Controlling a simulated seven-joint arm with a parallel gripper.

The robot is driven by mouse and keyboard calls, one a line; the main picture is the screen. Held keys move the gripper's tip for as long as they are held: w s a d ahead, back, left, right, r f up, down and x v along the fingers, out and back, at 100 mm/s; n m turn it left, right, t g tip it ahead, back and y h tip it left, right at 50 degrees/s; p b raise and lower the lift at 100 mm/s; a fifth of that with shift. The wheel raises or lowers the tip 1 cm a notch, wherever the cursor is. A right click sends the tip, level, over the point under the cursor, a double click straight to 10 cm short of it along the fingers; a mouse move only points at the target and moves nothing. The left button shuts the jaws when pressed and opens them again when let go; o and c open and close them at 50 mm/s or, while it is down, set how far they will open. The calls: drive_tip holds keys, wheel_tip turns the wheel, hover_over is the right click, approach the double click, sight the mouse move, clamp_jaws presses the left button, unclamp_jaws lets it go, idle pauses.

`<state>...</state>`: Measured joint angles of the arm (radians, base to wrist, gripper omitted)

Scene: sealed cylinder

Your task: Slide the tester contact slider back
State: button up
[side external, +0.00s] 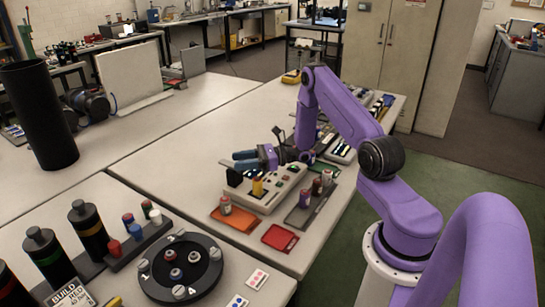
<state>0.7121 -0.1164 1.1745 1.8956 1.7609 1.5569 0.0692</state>
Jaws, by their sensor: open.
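The tester is a pale beige box (272,191) on the middle table, with small buttons on its top. A yellow cylinder (257,187) stands upright at its front left part. A dark block (234,177) sits at its left end; I cannot tell whether this is the contact slider. My gripper (240,160) is open, with blue-grey fingers pointing left just above and behind the tester. Nothing shows between the fingers. At this size I cannot tell whether a finger touches the slider. My gripper and wrist hide part of the tester's back.
An orange tray (240,224) with a cylinder, a red tray (280,238) and a dark rack (299,217) with cylinders lie close around the tester. A black round turntable (155,283) and black bottles (88,231) stand at front left. The table left of the tester is clear.

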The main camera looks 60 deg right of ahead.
drive_tip(key=v, duration=1.5)
drive_tip(key=s+a+r+n+g, duration=0.3)
drive_tip(key=a+r+n+g, duration=0.1)
drive_tip(key=a+n+g, duration=0.6)
drive_tip(key=s+a+r+n+g, duration=0.3)
drive_tip(key=a+n+g, duration=0.35)
drive_tip(key=a, duration=0.55)
drive_tip(key=s+a+r+n+t+h, duration=0.2)
drive_tip(key=s+n+h, duration=0.4)
drive_tip(key=s+n, duration=0.3)
drive_tip(key=s+a+r+n+t+h, duration=0.2)
drive_tip(key=s+a+r+n+h, duration=0.2)
drive_tip(key=s+n, duration=0.5)
drive_tip(key=a+n+h, duration=0.1)
drive_tip(key=n+h, duration=0.1)
drive_tip(key=n, duration=0.3)
